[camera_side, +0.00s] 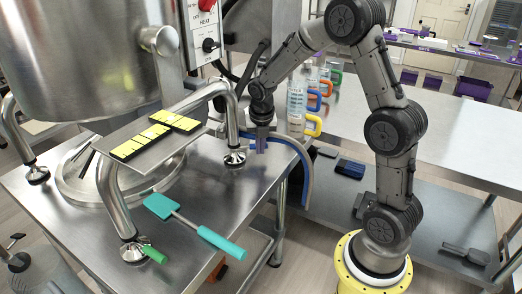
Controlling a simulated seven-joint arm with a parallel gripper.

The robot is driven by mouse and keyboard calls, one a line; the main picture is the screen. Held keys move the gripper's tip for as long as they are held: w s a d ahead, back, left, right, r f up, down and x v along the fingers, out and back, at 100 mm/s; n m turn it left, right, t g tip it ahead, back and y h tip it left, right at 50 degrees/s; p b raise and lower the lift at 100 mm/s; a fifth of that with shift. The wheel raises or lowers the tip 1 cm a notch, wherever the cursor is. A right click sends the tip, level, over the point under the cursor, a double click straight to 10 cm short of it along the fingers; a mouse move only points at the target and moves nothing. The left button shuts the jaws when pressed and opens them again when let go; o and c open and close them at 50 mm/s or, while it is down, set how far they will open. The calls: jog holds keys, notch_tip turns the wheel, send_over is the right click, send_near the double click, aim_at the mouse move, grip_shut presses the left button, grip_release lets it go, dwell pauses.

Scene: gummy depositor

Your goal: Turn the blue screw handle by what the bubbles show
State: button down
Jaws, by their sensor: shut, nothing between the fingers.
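Two spirit levels, each a black body with yellow vials, lie on the metal plate (148,148): a longer level (140,142) and a shorter level (178,121). The bubbles are too small to read. My gripper (261,146) points down at the table's right edge, just right of the rear right leveling foot (235,158). It is shut with nothing held. I cannot clearly make out the blue screw handle; it may be hidden by my gripper near this foot. A green screw handle (154,254) sticks out from the front leveling foot (134,250).
A teal spatula (208,235) lies on the steel table in front of the plate. Bent steel legs (108,190) and the large kettle (90,55) stand close by. A blue hose (304,160) curves past the table's right edge. Jugs with coloured handles (298,105) stand behind.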

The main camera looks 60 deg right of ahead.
jog(key=shift+d, duration=0.15)
jog(key=shift+w+d+r, duration=0.1)
jog(key=shift+w+d, duration=0.25)
jog(key=shift+d, duration=0.1)
jog(key=shift+a, duration=0.1)
